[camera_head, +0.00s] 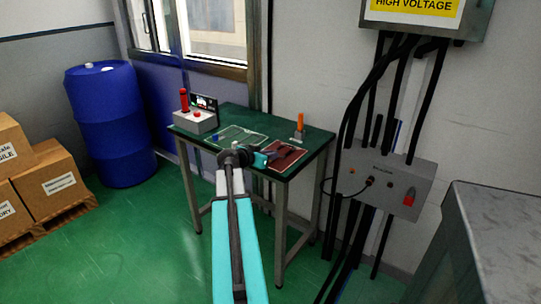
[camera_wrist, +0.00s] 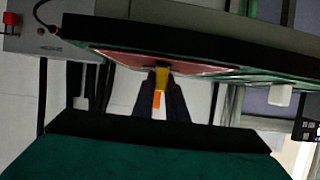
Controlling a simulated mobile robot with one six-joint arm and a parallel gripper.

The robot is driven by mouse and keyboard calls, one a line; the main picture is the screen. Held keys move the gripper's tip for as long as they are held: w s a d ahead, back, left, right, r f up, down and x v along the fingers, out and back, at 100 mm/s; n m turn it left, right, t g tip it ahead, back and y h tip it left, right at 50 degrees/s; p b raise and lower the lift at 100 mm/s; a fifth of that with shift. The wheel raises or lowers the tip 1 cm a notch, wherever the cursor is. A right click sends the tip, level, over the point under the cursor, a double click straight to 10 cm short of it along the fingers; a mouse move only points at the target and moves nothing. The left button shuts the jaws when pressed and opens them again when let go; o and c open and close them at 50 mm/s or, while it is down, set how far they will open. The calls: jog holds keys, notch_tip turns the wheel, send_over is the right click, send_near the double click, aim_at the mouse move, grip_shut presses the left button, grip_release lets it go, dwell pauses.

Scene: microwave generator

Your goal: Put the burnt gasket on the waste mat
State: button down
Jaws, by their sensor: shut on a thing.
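The red mat (camera_head: 288,161), which I take as the waste mat, lies at the table's front right. It also shows upside down in the wrist view (camera_wrist: 115,58). My gripper (camera_head: 284,152) is over this mat, with its dark fingers pointing right. In the wrist view the fingers (camera_wrist: 161,78) are shut close together at the mat. A small dark piece (camera_wrist: 158,66) shows at the fingertips, probably the burnt gasket; the fingers hide most of it. I cannot tell whether it touches the mat.
An orange upright piece (camera_head: 301,121) stands behind the red mat. A pale outlined mat (camera_head: 243,133) lies to the left, with a small blue piece (camera_head: 215,137) near it. Cables and a wall box (camera_head: 385,180) are right.

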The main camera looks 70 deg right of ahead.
jog(key=shift+f, duration=0.15)
jog(key=c, duration=1.8)
grip_release()
jog(key=shift+o, duration=0.2)
jog(key=shift+r, duration=0.2)
jog(key=v, duration=1.2)
jog(key=shift+b, duration=0.35)
